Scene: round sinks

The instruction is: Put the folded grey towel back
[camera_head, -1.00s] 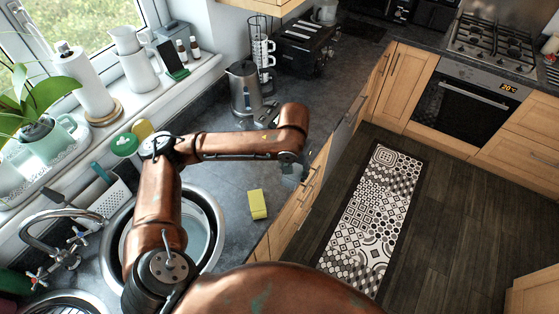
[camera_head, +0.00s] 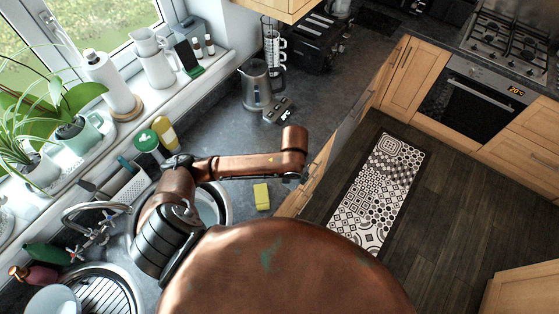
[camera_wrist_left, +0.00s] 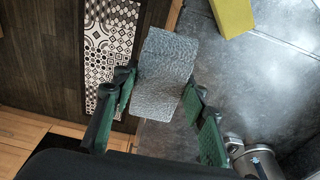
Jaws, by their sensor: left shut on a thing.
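The folded grey towel (camera_wrist_left: 161,73) is a textured grey block in the left wrist view. It sits between the green-padded fingers of my left gripper (camera_wrist_left: 158,97), which is shut on it. In that view it appears over the worktop edge, with the patterned rug behind it. In the head view my left arm reaches right across the worktop and ends near the front edge. The gripper and towel are mostly hidden there behind the arm's end. My right gripper is in neither view.
A yellow sponge (camera_head: 262,197) lies on the worktop (camera_head: 225,130) near the arm. A steel kettle (camera_head: 257,86) and a small grey-black object (camera_head: 278,110) stand farther back. A round sink (camera_head: 222,199) is partly under my arm. The worktop between sponge and kettle is mostly clear.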

